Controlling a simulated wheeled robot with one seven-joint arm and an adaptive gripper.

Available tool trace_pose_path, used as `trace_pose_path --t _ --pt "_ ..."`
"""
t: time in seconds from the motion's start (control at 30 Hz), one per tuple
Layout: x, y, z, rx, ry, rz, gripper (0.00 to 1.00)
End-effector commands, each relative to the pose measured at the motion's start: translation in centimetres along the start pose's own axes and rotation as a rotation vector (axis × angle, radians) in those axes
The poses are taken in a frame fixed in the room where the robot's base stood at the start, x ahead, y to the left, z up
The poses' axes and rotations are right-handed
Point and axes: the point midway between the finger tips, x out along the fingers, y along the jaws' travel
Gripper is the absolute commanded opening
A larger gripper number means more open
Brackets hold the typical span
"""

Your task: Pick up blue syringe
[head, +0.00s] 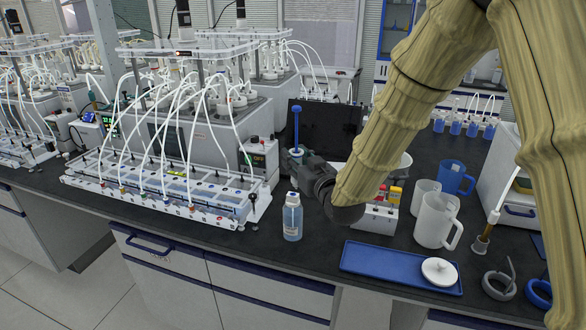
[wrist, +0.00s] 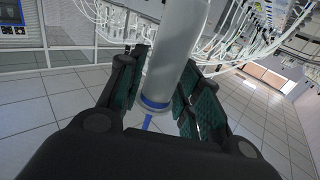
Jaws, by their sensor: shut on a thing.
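The blue syringe (head: 296,125) is upright in the head view, its blue plunger standing above my gripper (head: 297,158). The gripper is shut on the syringe and hides much of it there. In the wrist view, the syringe's pale translucent barrel (wrist: 177,50) with a blue ring lies between the two dark green-padded fingers of my gripper (wrist: 160,88). A thin blue rod runs from the ring toward the palm. The floor shows beyond it in this view.
A clear bottle with blue liquid (head: 292,217) stands near the counter's front edge below my gripper. The white reactor rack (head: 165,195) with tubes is at left. A blue tray (head: 375,268) with a white lid, jugs (head: 436,222) and a blue mug (head: 455,178) are at right.

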Motion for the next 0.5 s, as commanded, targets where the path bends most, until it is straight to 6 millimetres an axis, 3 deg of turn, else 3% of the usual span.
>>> trace_pose_path --t 0.5 --pt "-11.0 3.2 -0.8 0.002 -0.001 0.001 0.13"
